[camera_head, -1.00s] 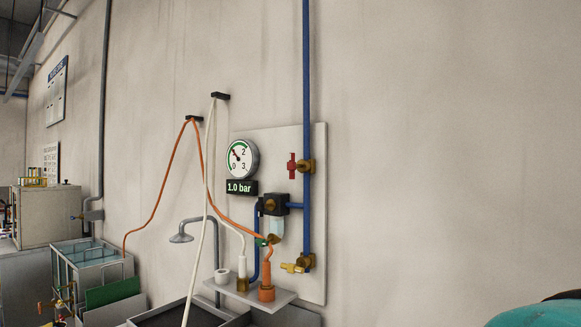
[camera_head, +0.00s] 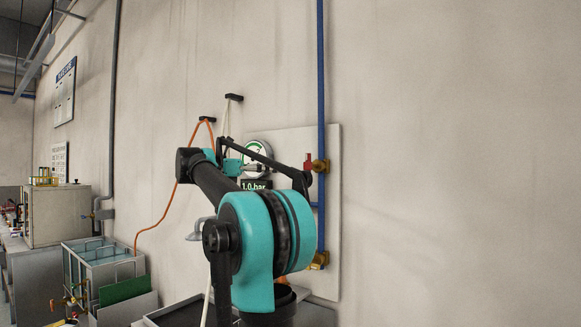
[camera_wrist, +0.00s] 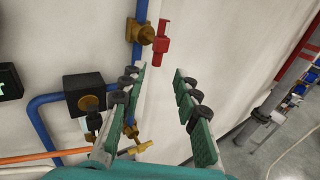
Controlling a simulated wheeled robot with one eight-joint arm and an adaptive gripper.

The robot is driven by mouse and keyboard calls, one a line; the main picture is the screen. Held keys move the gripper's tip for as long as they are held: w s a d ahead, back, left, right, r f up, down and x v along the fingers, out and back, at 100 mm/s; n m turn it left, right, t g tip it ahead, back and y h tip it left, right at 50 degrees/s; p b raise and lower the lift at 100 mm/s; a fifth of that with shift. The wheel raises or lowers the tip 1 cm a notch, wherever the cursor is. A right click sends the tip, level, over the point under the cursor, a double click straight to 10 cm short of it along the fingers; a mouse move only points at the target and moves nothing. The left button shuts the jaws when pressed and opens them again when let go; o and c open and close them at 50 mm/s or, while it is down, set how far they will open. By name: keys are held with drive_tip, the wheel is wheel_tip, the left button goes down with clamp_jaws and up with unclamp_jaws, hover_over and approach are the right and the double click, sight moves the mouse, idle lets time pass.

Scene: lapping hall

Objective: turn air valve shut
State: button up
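A valve with a red handle (camera_wrist: 161,42) and brass body (camera_wrist: 145,34) sits on the blue vertical pipe (camera_wrist: 142,10). The red handle lies roughly along the pipe. The handle appears just beyond the fingertips, with no visible contact. A lower brass valve (camera_wrist: 134,140) with a yellowish handle is partly behind the left finger.
The display (camera_head: 256,185) reads 1.0 bar; my arm partly covers the round gauge (camera_head: 258,147). A black regulator (camera_wrist: 84,92) is left of the fingers. An orange hose (camera_head: 167,197) hangs left of the panel. Tanks (camera_head: 100,262) stand at lower left. The wall right of the pipe is clear.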

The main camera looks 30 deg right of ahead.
sight(308, 166)
drive_tip(key=s+d+r, duration=0.1)
drive_tip(key=s+d, duration=0.1)
drive_tip(key=d, duration=1.4)
drive_tip(key=shift+s+d+r, duration=0.15)
drive_tip(key=shift+s+r, duration=0.1)
drive_tip(key=shift+s, duration=0.15)
drive_tip(key=shift+c, duration=0.6)
clamp_jaws()
